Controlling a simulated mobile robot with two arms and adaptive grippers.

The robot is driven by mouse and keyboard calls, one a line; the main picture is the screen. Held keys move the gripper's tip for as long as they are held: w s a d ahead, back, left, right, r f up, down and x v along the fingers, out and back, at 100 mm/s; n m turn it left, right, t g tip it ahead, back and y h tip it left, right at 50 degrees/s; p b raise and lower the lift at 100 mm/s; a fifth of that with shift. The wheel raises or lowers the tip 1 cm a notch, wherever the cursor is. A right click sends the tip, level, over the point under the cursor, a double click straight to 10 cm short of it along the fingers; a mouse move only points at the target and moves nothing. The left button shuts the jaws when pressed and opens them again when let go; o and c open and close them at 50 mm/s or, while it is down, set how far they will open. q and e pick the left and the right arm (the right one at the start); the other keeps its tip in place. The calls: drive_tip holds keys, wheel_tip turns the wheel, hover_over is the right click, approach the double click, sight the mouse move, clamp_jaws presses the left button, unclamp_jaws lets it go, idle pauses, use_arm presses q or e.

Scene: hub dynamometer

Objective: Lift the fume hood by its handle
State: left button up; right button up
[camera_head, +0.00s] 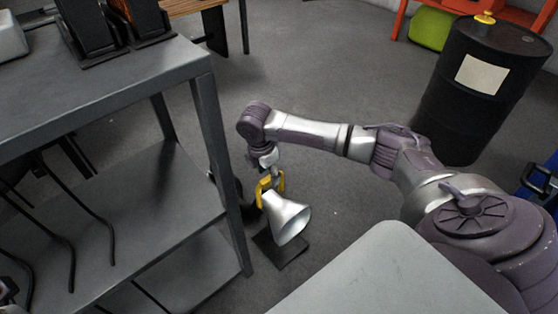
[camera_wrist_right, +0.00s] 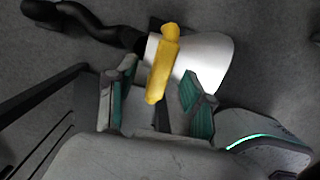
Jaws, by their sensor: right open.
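The fume hood (camera_head: 289,219) is a silver cone with its wide mouth facing the lower right, low beside the metal table's leg. Its yellow handle (camera_head: 278,181) sits at the narrow end. My right gripper (camera_head: 267,174) reaches down at the handle, and its fingers are partly hidden in the head view. In the right wrist view my right gripper (camera_wrist_right: 160,78) is open, with the yellow handle (camera_wrist_right: 161,70) between or just beyond its fingertips. The hood (camera_wrist_right: 207,58) shows behind the handle. I cannot tell whether the fingers touch it.
A grey metal table (camera_head: 100,95) with a lower shelf stands close on the left, its leg near the hood. A dark hose (camera_wrist_right: 95,22) runs to the hood. A dark base plate (camera_head: 282,252) lies under it. A black barrel (camera_head: 440,110) stands at the upper right. Open floor lies between.

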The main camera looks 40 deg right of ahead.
sight(269, 177)
wheel_tip(269, 177, down, 4)
drive_tip(key=shift+d+r+b, duration=0.15)
drive_tip(key=shift+b, duration=0.7)
drive_tip(key=shift+s, duration=0.1)
clamp_jaws()
drive_tip(key=shift+r, duration=0.2)
